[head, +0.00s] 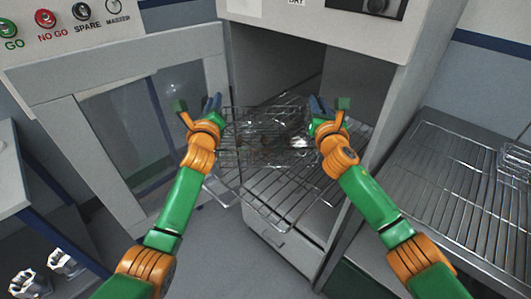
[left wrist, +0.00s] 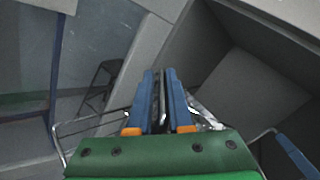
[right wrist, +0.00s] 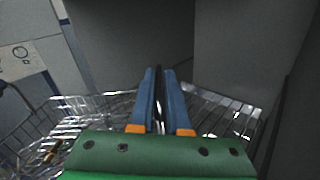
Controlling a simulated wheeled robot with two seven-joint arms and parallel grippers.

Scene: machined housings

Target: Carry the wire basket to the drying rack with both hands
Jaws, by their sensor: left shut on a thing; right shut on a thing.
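The wire basket (head: 262,128) is in front of the open chamber of a cabinet marked DRY. Shiny metal parts show inside it. My left gripper (head: 212,104) is shut on its left side and my right gripper (head: 319,106) on its right side. In the left wrist view the fingers (left wrist: 162,100) close on a thin wire part; the right wrist view shows the basket's mesh (right wrist: 95,108) beside the shut fingers (right wrist: 159,100). A wire shelf (head: 268,208) lies beneath the basket; contact between them cannot be told. A wire-topped rack (head: 440,185) stands at the right.
The DRY cabinet's side wall (head: 372,140) stands close to my right gripper. A glass-fronted cabinet (head: 140,115) stands at the left. Another wire item (head: 514,160) sits on the right rack's far edge. Machined housings (head: 62,262) lie at lower left. Much of the right rack's top is bare.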

